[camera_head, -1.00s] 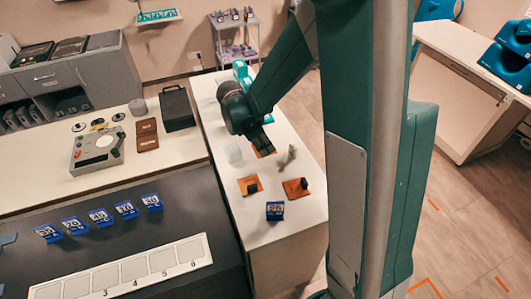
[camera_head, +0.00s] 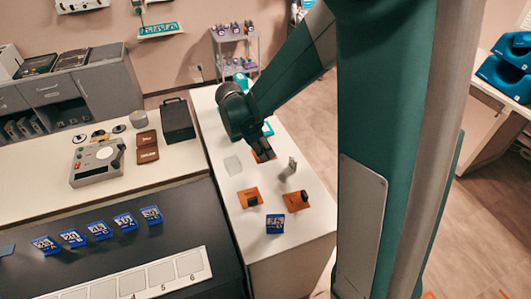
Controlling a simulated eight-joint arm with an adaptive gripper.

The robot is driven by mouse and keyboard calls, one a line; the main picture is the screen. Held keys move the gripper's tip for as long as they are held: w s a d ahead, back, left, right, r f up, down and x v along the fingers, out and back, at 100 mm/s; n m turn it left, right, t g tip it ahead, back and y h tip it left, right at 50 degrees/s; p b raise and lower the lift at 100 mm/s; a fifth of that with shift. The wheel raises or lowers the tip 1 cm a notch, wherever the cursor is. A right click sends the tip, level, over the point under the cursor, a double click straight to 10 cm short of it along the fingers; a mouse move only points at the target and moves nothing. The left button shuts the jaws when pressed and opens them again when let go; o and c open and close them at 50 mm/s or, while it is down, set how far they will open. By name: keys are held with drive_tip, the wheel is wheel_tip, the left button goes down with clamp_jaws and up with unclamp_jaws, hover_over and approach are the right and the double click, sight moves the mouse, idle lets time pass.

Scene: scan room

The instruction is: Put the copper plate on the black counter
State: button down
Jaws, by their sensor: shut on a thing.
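My gripper (camera_head: 260,145) is over the white counter, pointing down, shut at an orange-brown copper plate (camera_head: 266,156). My gripper hides most of this plate, and I cannot tell whether it is lifted clear. Two similar orange-brown plates with dark knobs lie nearer on the white counter: a left one (camera_head: 241,197) and a right one (camera_head: 291,205). The black counter (camera_head: 195,205) is at the lower left, beside the white counter.
The white counter (camera_head: 222,222) also bears a blue labelled block (camera_head: 275,224), a small upright metal piece (camera_head: 291,166) and a pale clear piece (camera_head: 233,165). Several blue blocks (camera_head: 99,231) and a numbered white strip (camera_head: 150,279) occupy the black counter. Bare dark surface lies between them and right of the blocks.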

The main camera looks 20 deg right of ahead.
idle(0.4)
drive_tip(key=w+m, duration=0.1)
drive_tip(key=a+f+m+g+b, duration=0.1)
drive_tip(key=w+f+m, duration=0.1)
drive_tip(key=m, duration=0.1)
drive_tip(key=shift+w+a+g, duration=0.2)
drive_tip(key=shift+w+g, duration=0.1)
drive_tip(key=shift+w, duration=0.05)
drive_tip(key=w+m+b, duration=0.1)
drive_tip(key=m, duration=0.1)
drive_tip(key=w+a+f+m+g+y, duration=0.1)
drive_tip(key=m, duration=0.1)
drive_tip(key=shift+w+a+f+m+g+b, duration=0.2)
drive_tip(key=shift+w+m+g+b, duration=0.1)
drive_tip(key=shift+w+m+b, duration=0.1)
drive_tip(key=w+a+m+y+b, duration=0.1)
drive_tip(key=m, duration=0.2)
drive_tip(key=w+f+m+g+y, duration=0.1)
drive_tip(key=w+m, duration=0.1)
drive_tip(key=m, duration=0.1)
drive_tip(key=w+a+m+y+b, duration=0.1)
drive_tip(key=w+m, duration=0.1)
drive_tip(key=m, duration=0.1)
drive_tip(key=shift+w+a+f+b, duration=0.1)
drive_tip(key=shift+a+f+b, duration=0.2)
drive_tip(key=shift+f+b, duration=0.05)
drive_tip(key=shift+d, duration=0.1)
drive_tip(key=shift+d, duration=3.4)
drive_tip(key=shift+r, duration=0.2)
